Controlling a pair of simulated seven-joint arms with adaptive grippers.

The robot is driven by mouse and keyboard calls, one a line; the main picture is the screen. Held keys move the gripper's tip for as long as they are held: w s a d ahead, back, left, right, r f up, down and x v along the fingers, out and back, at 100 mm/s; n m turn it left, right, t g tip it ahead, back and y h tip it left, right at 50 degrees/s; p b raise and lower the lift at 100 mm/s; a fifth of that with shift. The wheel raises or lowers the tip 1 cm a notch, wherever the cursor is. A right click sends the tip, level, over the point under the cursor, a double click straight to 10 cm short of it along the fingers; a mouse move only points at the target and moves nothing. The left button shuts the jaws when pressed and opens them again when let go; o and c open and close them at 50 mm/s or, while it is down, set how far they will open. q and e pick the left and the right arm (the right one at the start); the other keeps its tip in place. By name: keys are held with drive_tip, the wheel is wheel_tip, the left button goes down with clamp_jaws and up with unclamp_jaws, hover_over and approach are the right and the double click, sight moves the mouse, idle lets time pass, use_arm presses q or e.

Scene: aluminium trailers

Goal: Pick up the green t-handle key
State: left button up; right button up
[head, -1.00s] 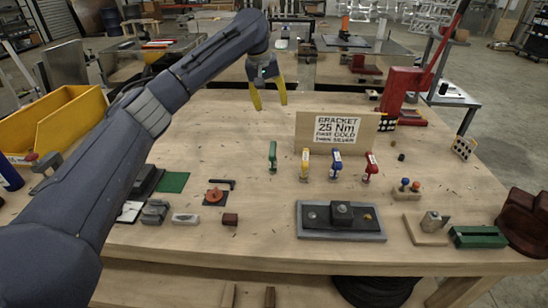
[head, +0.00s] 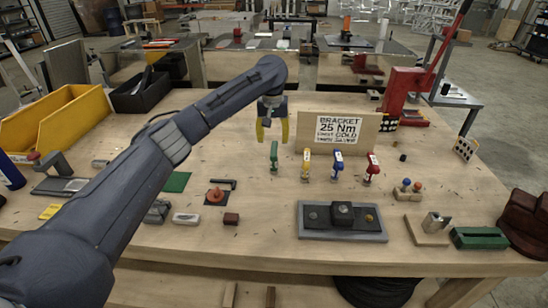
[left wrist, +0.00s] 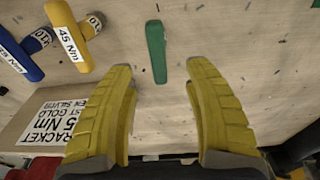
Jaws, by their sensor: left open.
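The green t-handle key (head: 274,156) stands upright on the wooden workbench, left of a yellow key (head: 306,164), a blue key (head: 336,165) and a red key (head: 371,168). My left gripper (head: 272,138) is open, with yellow fingers, and hangs just above and behind the green key in the head view. In the left wrist view the green key (left wrist: 156,50) lies ahead of and between the two open fingertips (left wrist: 160,75), apart from them. The yellow key (left wrist: 70,36) and blue key (left wrist: 20,55) show at upper left there. My right gripper is not in view.
A sign board (head: 308,133) reading "BRACKET 25 Nm" stands close behind the keys, right of my left gripper. A grey plate with a dark block (head: 342,232) lies in front. A yellow bin (head: 62,122) stands at the left. The bench left of the green key is fairly clear.

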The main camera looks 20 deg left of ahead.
sight(274, 148)
use_arm(q)
drive_tip(key=shift+w+f, duration=0.2)
drive_tip(key=shift+f, duration=1.55)
drive_tip(key=shift+w+f, duration=0.15)
drive_tip(key=shift+f, duration=1.55)
clamp_jaws()
